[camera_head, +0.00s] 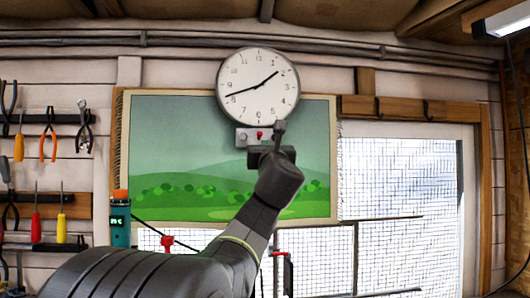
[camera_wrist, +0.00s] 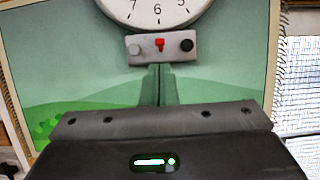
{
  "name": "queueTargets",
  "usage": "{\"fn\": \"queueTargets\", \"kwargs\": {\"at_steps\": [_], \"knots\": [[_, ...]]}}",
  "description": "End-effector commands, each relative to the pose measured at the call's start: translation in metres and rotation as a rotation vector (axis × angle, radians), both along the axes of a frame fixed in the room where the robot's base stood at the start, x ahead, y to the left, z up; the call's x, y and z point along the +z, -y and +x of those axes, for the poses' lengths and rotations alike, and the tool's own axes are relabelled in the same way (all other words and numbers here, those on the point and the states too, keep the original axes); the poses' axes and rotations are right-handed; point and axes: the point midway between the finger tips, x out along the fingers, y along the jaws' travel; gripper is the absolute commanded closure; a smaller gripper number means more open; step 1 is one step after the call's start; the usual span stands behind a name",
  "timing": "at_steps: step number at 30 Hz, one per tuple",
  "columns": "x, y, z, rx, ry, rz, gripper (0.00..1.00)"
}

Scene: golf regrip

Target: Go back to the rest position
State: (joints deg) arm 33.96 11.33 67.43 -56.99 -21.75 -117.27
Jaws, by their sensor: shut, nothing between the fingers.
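My gripper (camera_head: 279,128) is raised in front of the green landscape picture, just below and in front of the wall clock. In the wrist view its two thin fingers (camera_wrist: 160,72) are together, with nothing between them. They point at a small grey control box (camera_wrist: 145,50) with a red switch (camera_wrist: 159,43) and a dark knob (camera_wrist: 187,45). The box also shows in the head view (camera_head: 242,138), its right part partly covered by my gripper. I cannot tell whether the fingertips touch the box.
The round white clock (camera_head: 250,80) hangs above the box, over the landscape picture (camera_head: 170,140). Hand tools (camera_head: 48,135) hang on the left wall. A teal device (camera_head: 120,225) with an orange top stands at lower left. A wire-mesh window (camera_head: 410,200) is on the right.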

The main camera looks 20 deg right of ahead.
Motion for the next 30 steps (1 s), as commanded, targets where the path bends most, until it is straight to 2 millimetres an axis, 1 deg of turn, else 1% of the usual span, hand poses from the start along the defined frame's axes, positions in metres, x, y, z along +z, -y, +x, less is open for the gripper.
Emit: {"fn": "queueTargets", "kwargs": {"at_steps": [16, 20, 23, 26, 30], "knots": [[0.000, 0.000, -0.002, 0.000, -0.001, 0.000, 1.00], [-0.001, 0.001, 0.002, 0.000, -0.001, 0.001, 1.00], [-0.003, 0.003, 0.012, 0.002, -0.002, 0.002, 1.00], [-0.005, 0.007, 0.026, 0.001, -0.002, 0.003, 1.00], [-0.010, 0.013, 0.051, 0.002, -0.003, 0.002, 1.00]]}}
